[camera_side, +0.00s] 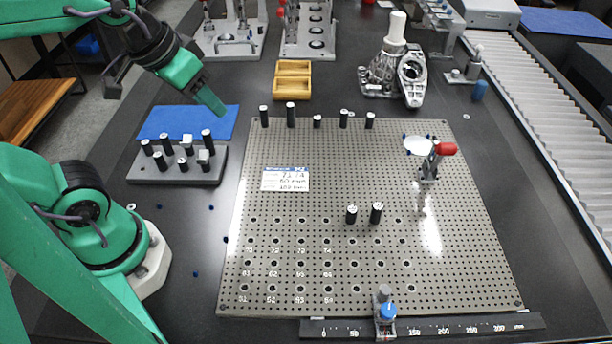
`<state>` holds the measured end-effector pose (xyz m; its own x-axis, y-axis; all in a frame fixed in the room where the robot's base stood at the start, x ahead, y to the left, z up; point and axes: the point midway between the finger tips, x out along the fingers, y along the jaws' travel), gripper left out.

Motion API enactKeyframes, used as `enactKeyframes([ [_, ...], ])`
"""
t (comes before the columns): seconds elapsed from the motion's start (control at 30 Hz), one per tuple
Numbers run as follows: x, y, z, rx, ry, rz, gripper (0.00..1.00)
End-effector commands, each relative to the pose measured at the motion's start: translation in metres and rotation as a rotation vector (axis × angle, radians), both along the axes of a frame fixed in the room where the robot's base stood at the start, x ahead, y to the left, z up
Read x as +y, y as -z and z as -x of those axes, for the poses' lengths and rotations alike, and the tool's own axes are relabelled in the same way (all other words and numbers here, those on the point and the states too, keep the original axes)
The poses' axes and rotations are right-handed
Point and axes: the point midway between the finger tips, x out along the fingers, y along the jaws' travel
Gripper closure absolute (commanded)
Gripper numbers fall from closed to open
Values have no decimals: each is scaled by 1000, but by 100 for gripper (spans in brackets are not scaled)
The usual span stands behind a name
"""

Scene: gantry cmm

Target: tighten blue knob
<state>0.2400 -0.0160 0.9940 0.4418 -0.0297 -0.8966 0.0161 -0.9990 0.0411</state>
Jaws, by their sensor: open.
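The blue knob (388,310) sits on a small grey slider on the black ruled scale (460,326) at the front edge of the perforated plate. My gripper (212,102) is at the upper left, above the blue mat (168,122) and far from the knob. It is open and appears empty, though the gap between its fingers is hard to make out from this angle. My green arm reaches in from the left.
A grey block with several pegs (180,172) lies left of the perforated plate (330,180). Black pins and a red-tipped clamp (432,160) stand on the plate. A yellow tray (292,80), metal castings (385,72) and a roller conveyor (545,100) are behind and right.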

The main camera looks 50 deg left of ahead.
Motion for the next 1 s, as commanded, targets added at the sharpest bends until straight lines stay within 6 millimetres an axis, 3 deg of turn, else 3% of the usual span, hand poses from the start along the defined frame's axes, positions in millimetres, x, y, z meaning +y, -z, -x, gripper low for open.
enactKeyframes([
  [0.27, -46, -5, -34, 89, -31, 71, 55],
  [0.6, -122, 1, -69, 209, -94, 125, 55],
  [1.0, -230, 32, -82, 338, -184, 129, 55],
])
